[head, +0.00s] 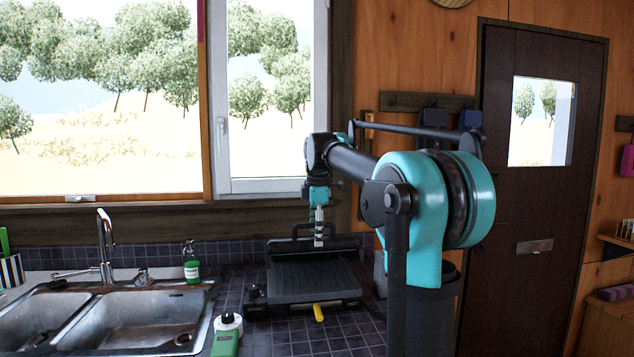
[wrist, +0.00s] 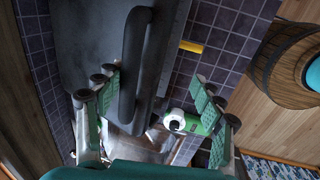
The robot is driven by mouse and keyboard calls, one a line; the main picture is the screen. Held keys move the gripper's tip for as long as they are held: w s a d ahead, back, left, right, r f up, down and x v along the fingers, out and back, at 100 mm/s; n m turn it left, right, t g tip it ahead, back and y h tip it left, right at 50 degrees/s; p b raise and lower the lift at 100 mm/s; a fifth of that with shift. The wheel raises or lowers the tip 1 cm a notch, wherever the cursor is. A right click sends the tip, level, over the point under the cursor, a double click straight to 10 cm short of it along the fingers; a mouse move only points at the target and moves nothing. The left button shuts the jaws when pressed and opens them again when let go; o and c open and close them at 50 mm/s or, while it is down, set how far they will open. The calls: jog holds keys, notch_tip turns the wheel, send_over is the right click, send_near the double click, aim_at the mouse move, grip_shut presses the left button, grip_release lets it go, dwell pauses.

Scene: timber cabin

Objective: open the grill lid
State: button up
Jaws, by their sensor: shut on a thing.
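The dark grill (head: 312,282) stands on the tiled counter, its ribbed lower plate facing up. Its lid (head: 280,246) is raised at the back, with the handle bar (head: 300,229) along its top edge; the exact tilt is hard to judge. In the wrist view the lid (wrist: 85,50) is a broad grey surface, with the thick black handle (wrist: 131,65) between my fingers. My gripper (head: 319,230) points down at the handle and is shut on it. In the wrist view my gripper (wrist: 160,100) has its finger pads on both sides; the contact itself is not clear.
A metal sink (head: 140,318) with a tap (head: 105,245) lies left of the grill. A green bottle with a white top (head: 227,335) and a yellow item (head: 318,312) are at the grill's front. A soap bottle (head: 191,263) stands by the sink. The window is behind.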

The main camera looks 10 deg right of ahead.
jog(key=shift+o, duration=0.7)
jog(key=shift+s+r, duration=0.2)
jog(key=shift+r, duration=1.15)
jog(key=shift+w+r, duration=0.25)
jog(key=shift+r, duration=0.3)
jog(key=shift+w+r, duration=0.25)
jog(key=shift+r, duration=0.25)
jog(key=shift+c, duration=0.3)
jog(key=s+r, duration=0.2)
jog(key=s, duration=0.1)
jog(key=shift+a+r, duration=0.1)
jog(key=shift+r, duration=0.2)
jog(key=shift+c, duration=1.4)
notch_tip(320, 180, up, 9)
jog(key=shift+f, duration=0.15)
jog(key=shift+w, duration=0.1)
